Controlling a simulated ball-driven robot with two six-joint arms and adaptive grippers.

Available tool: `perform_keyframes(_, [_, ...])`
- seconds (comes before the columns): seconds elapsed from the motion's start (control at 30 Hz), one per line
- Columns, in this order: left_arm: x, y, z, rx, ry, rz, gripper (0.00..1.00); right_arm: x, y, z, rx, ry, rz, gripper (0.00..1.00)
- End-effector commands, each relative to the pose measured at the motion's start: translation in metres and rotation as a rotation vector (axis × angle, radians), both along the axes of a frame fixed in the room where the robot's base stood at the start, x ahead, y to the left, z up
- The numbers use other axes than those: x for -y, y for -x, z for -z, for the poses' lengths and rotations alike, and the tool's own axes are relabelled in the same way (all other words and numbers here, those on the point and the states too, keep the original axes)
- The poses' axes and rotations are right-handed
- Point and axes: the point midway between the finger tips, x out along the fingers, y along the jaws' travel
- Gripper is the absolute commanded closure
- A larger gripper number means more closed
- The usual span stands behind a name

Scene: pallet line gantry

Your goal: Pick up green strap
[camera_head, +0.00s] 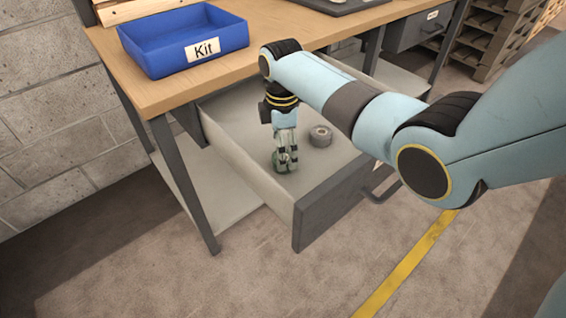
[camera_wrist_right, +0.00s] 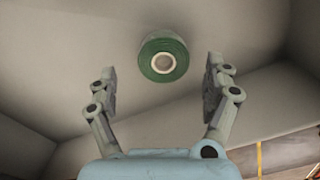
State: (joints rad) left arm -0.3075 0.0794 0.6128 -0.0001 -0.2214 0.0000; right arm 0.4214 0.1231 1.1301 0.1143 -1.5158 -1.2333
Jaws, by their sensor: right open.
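The green strap is a green roll with a pale core (camera_wrist_right: 161,65). It lies in the open drawer (camera_head: 245,168) under the workbench. In the head view the strap (camera_head: 280,165) is partly hidden by my right gripper (camera_head: 286,155), which points down over it. In the right wrist view my right gripper (camera_wrist_right: 160,90) is open, and the strap shows between and beyond its fingertips, with space on both sides. The fingers do not touch the strap in that view. My left gripper is not in view.
A blue Kit bin (camera_head: 184,42) stands on the wooden bench top (camera_head: 150,92). The drawer walls enclose my gripper. A shut drawer (camera_head: 412,32) and stacked racks (camera_head: 490,35) are at the back right.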

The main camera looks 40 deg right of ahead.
Motion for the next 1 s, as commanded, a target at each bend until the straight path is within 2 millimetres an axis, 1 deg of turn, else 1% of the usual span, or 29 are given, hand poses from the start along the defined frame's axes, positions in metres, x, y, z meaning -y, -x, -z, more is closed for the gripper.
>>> perform_keyframes(0.03, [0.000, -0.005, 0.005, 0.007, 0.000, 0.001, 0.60, 0.000, 0.004, 0.012, -0.004, -0.001, 0.000, 0.16])
perform_keyframes(0.1, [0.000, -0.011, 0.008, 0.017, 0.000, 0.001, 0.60, 0.000, 0.005, 0.023, -0.004, -0.001, 0.000, 0.16])
perform_keyframes(0.2, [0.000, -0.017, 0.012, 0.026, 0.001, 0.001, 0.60, 0.000, 0.005, 0.034, -0.003, -0.001, 0.000, 0.16])
perform_keyframes(0.3, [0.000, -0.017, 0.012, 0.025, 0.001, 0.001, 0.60, 0.000, 0.005, 0.037, -0.001, 0.000, 0.000, 0.16])
perform_keyframes(0.47, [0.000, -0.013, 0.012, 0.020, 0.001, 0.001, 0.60, 0.000, 0.004, 0.036, 0.000, 0.000, 0.000, 0.16])
perform_keyframes(0.5, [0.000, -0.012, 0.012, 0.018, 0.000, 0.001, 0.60, 0.000, 0.004, 0.036, 0.000, 0.000, 0.000, 0.19])
perform_keyframes(0.67, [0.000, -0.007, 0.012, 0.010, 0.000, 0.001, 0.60, 0.000, 0.004, 0.036, -0.001, 0.000, 0.000, 0.40])
perform_keyframes(0.9, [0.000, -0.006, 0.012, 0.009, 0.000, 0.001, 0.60, 0.000, 0.005, 0.036, -0.001, 0.000, 0.000, 0.71])
perform_keyframes(1.0, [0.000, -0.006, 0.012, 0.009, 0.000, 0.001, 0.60, 0.000, 0.004, 0.036, 0.000, 0.000, 0.000, 0.81])
